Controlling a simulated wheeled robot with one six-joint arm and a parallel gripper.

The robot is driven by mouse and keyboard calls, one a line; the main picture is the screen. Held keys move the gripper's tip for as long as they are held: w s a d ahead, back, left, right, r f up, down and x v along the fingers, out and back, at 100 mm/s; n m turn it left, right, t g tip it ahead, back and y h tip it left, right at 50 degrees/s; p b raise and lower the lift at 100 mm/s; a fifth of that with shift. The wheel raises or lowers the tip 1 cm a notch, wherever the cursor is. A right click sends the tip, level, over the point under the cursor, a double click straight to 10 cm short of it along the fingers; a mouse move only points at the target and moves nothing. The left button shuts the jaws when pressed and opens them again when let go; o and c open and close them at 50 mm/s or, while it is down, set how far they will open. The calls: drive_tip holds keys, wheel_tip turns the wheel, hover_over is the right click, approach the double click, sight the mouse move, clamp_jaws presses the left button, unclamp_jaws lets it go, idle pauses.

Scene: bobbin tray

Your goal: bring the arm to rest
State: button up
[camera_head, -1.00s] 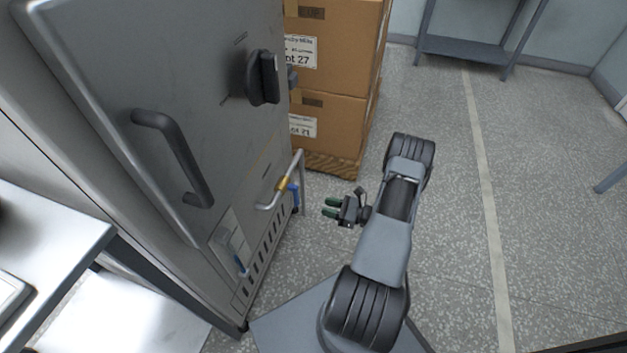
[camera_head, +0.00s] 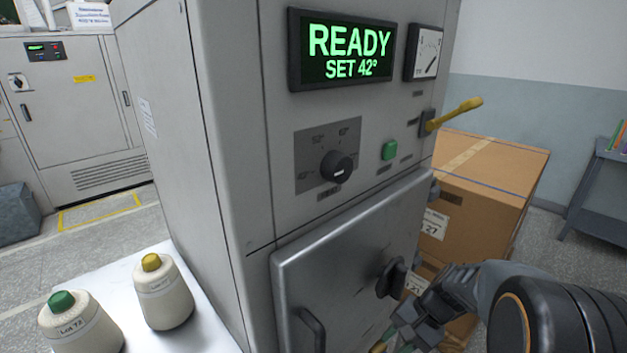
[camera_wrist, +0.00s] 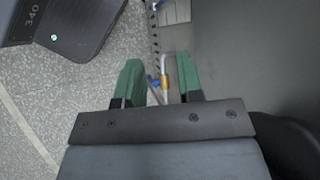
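My gripper (camera_wrist: 160,85) shows two green fingers in the wrist view, held apart with nothing gripped. Through the gap, farther off, I see floor and a pipe with a brass fitting (camera_wrist: 168,65). In the head view my gripper (camera_head: 392,340) is at the lower right, partly cut off by the bottom edge. It appears in front of the lower right part of the grey cabinet door (camera_head: 345,255), just below the black door knob (camera_head: 393,277). I cannot tell whether it touches the door. My arm comes in from the right edge.
The cabinet's display (camera_head: 342,52) reads READY, SET 42°. A yellow lever (camera_head: 455,114) sticks out at its right edge. Cardboard boxes (camera_head: 485,185) stand behind my arm. Two yarn bobbins, green-topped (camera_head: 80,325) and yellow-topped (camera_head: 163,295), stand on a white table (camera_head: 205,325) at left.

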drive_tip(key=s+a+r+n+t+h+p, duration=0.1)
drive_tip(key=s+r+n+t+h+p, duration=0.1)
drive_tip(key=r, duration=0.8)
drive_tip(key=s+r+n+t+h+p, duration=0.2)
drive_tip(key=r+n+p, duration=0.4)
drive_tip(key=r, duration=0.4)
drive_tip(key=shift+s+a+t+h+p, duration=0.4)
drive_tip(key=shift+s+h+p, duration=0.2)
drive_tip(key=shift+h, duration=0.7)
drive_tip(key=shift+r, duration=0.1)
